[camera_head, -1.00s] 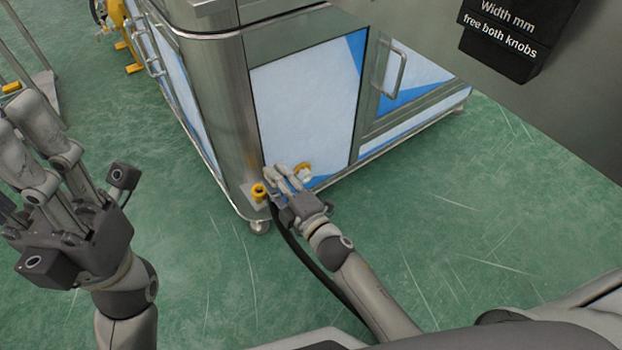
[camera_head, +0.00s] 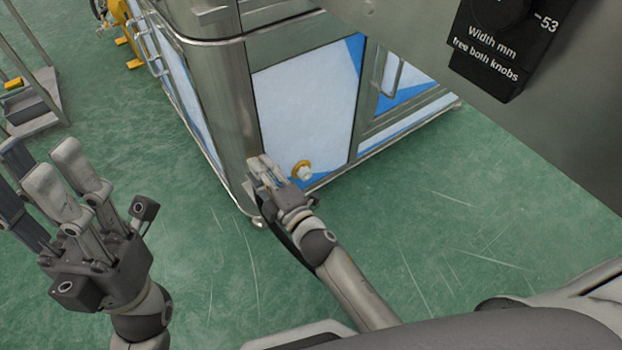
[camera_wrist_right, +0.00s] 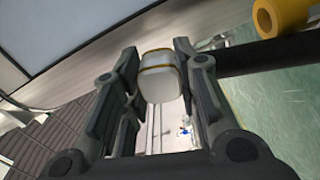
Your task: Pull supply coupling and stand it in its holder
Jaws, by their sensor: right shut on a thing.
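In the head view my right gripper (camera_head: 262,168) is at the lower corner of the steel cabinet. In the right wrist view its fingers (camera_wrist_right: 160,75) are shut on a pale block with yellowish bands, which I take to be the supply coupling (camera_wrist_right: 160,78). In the head view the gripper hides the coupling. A yellow ring with a pale centre (camera_head: 302,170), perhaps the holder, sits low on the cabinet front, just right of the gripper; a yellow ring also shows in the wrist view (camera_wrist_right: 280,15). My left gripper (camera_head: 40,165) is open and empty at the left.
A dark hose (camera_wrist_right: 265,55) runs beside the right fingers. The steel cabinet (camera_head: 230,95) with white and blue panels fills the middle. A black box with white lettering (camera_head: 505,45) is at the upper right. A grey frame (camera_head: 35,95) stands at the left.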

